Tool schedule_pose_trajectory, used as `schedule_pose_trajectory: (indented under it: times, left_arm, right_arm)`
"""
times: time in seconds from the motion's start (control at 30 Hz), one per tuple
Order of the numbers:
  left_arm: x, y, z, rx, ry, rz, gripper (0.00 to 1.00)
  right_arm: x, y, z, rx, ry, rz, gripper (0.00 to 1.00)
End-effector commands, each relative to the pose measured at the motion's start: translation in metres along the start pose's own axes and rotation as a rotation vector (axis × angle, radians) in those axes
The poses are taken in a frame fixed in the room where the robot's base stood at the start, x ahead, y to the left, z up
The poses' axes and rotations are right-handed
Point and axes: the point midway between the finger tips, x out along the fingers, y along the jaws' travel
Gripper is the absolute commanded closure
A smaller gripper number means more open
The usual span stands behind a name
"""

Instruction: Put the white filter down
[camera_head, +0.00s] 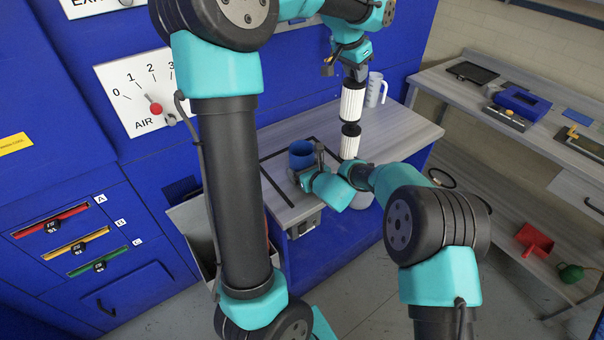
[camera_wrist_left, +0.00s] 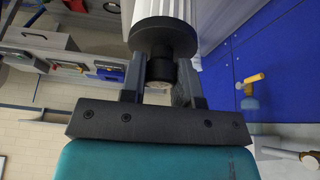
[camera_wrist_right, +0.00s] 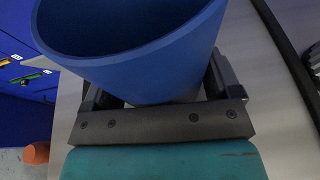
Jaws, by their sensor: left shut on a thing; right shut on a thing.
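My left gripper (camera_head: 354,73) is shut on the black end knob of a white filter (camera_head: 352,104), a ribbed white cylinder with dark end caps. It hangs upright below the gripper. In the left wrist view, the knob sits between the fingers (camera_wrist_left: 161,85) and the white filter's side (camera_wrist_left: 160,10) shows beyond the black cap. A second white cylinder with a dark top (camera_head: 349,147) stands directly below; I cannot tell whether the two touch. My right gripper (camera_head: 312,170) is shut on a blue cup (camera_head: 301,153) at the table, also large in the right wrist view (camera_wrist_right: 130,60).
The grey table (camera_head: 400,135) has free room right of the filters. A white jug (camera_head: 375,89) stands behind them. A dark line (camera_head: 275,188) marks the table's left part. A blue machine wall with an air dial (camera_head: 140,92) is behind; a side bench (camera_head: 520,110) holds tools.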

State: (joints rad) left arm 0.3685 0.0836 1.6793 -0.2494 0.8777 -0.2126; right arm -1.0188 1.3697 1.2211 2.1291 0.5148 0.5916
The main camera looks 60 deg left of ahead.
Motion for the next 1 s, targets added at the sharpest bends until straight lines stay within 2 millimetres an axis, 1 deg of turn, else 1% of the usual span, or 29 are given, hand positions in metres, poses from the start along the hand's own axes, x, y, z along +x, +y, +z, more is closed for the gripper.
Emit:
schedule_pose_trajectory:
  times: [0.03,0.2,0.4,0.5,0.6,0.7,1.0]
  left_arm:
    - [-0.007,-0.008,0.015,0.023,-0.009,0.008,1.0]
    - [-0.027,-0.024,0.058,0.133,-0.028,0.051,1.0]
    - [-0.051,-0.033,0.105,0.266,-0.028,0.107,1.0]
    - [-0.061,-0.034,0.123,0.325,-0.02,0.131,1.0]
    - [-0.068,-0.034,0.136,0.369,-0.012,0.148,1.0]
    - [-0.071,-0.033,0.142,0.395,-0.005,0.158,1.0]
    - [-0.072,-0.033,0.143,0.405,-0.003,0.161,1.0]
  right_arm:
    - [0.0,0.0,0.0,0.0,0.0,0.0,0.3]
    - [0.0,0.0,0.0,0.0,0.0,0.0,0.3]
    - [0.0,0.0,0.0,0.0,0.0,0.0,0.3]
    - [0.0,0.0,0.0,0.0,0.0,0.0,0.3]
    - [0.0,0.0,0.0,0.0,0.0,0.0,0.3]
    - [0.0,0.0,0.0,0.0,0.0,0.0,0.3]
    - [0.0,0.0,0.0,0.0,0.0,0.0,0.3]
